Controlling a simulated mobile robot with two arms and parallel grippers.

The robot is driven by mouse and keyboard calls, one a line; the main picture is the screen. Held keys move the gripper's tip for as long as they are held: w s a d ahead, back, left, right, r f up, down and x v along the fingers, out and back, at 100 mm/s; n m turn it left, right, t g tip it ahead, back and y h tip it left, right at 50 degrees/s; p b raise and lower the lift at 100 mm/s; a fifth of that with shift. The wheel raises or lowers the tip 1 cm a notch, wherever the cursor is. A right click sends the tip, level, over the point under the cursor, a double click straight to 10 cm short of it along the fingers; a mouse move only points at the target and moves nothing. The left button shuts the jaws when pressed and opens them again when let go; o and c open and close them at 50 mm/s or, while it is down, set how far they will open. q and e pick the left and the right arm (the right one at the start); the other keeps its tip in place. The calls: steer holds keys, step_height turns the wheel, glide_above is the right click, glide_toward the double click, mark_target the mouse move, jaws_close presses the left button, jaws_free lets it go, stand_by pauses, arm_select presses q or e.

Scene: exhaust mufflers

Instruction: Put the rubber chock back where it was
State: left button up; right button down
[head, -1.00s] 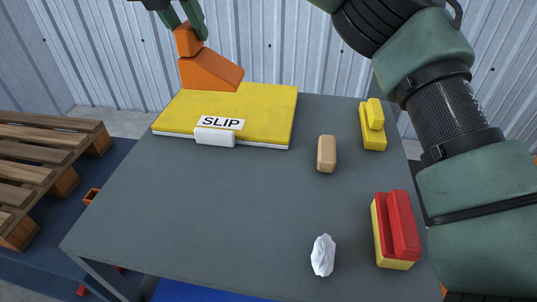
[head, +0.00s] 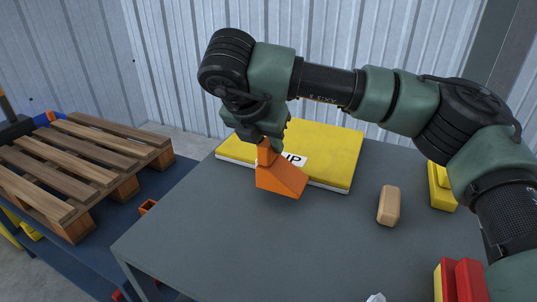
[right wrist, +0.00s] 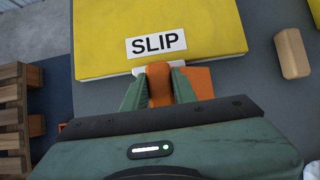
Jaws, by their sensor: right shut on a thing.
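The rubber chock (head: 282,181) is an orange wedge with an upright grip block on top. My right gripper (head: 270,145) is shut on that block, with a finger on either side. In the right wrist view the chock (right wrist: 198,82) shows between and beside the fingers. The chock is in front of the front edge of a yellow slab (head: 335,162) marked SLIP; I cannot tell how far it is above the table. The gripper hides part of the slab and label. My left gripper is out of view.
The grey table (head: 230,240) is clear at front left. A tan block (head: 389,205) stands to the right of the chock. A yellow block (head: 441,190) and a red-and-yellow block (head: 462,281) are at the right. A wooden pallet (head: 85,160) lies left, beyond the table edge.

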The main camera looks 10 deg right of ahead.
mark_target(283, 165)
steer(key=shift+f, duration=1.5)
steer(key=c, duration=1.2)
jaws_free()
steer(key=shift+f, duration=0.1)
steer(key=shift+o, duration=0.4)
